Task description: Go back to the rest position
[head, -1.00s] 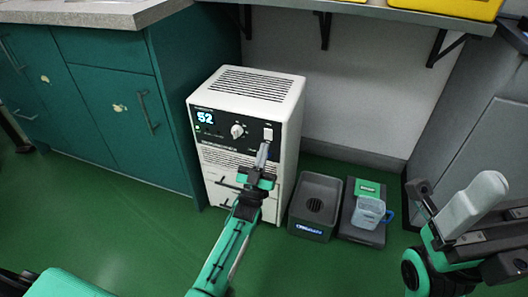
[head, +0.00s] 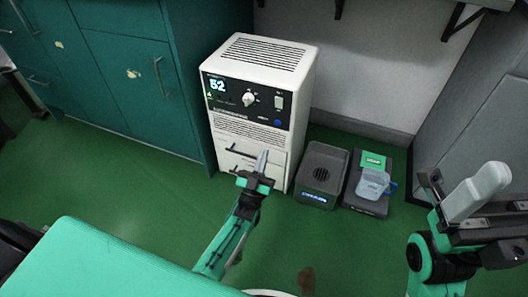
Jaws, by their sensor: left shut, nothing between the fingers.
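My left gripper (head: 262,163) is shut and empty. My right arm comes in at the right edge.
A dark grey bin (head: 322,160) and a dark device (head: 370,204) with a clear blue-handled jug (head: 373,184) stand on the floor right of the unit. Teal cabinets (head: 115,80) line the left. A grey cabinet (head: 490,130) is at right. Green floor (head: 120,180) lies open in front.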

